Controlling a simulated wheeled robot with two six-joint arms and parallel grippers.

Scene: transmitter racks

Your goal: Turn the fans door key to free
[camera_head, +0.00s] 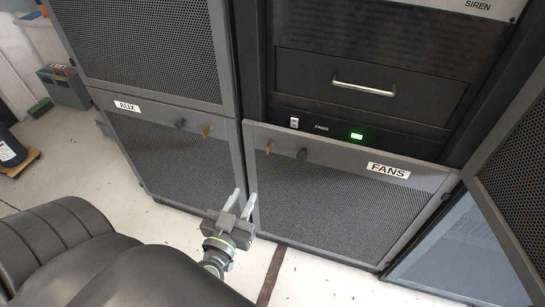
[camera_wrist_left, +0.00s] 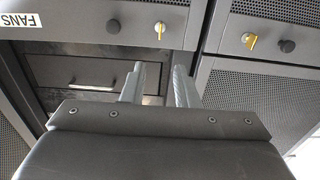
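The fans door (camera_head: 340,205) is a grey mesh panel with a FANS label (camera_head: 388,170). Its small brass key (camera_head: 268,147) sits near the upper left corner, beside a dark round knob (camera_head: 302,154). In the left wrist view, which is upside down, the fans key (camera_wrist_left: 160,29) looks upright in its round lock, next to the knob (camera_wrist_left: 113,26). My left gripper (camera_head: 244,202) is open and empty, below and left of the key in the head view, apart from it. Its fingers (camera_wrist_left: 158,85) also show in the wrist view with a gap between them. My right gripper is out of view.
The AUX door (camera_head: 165,160) stands left, with its own key (camera_head: 206,131) and knob (camera_head: 180,123). Above the fans door are a unit with a green light (camera_head: 356,136) and a drawer (camera_head: 370,85). A mesh door (camera_head: 515,150) stands at the right.

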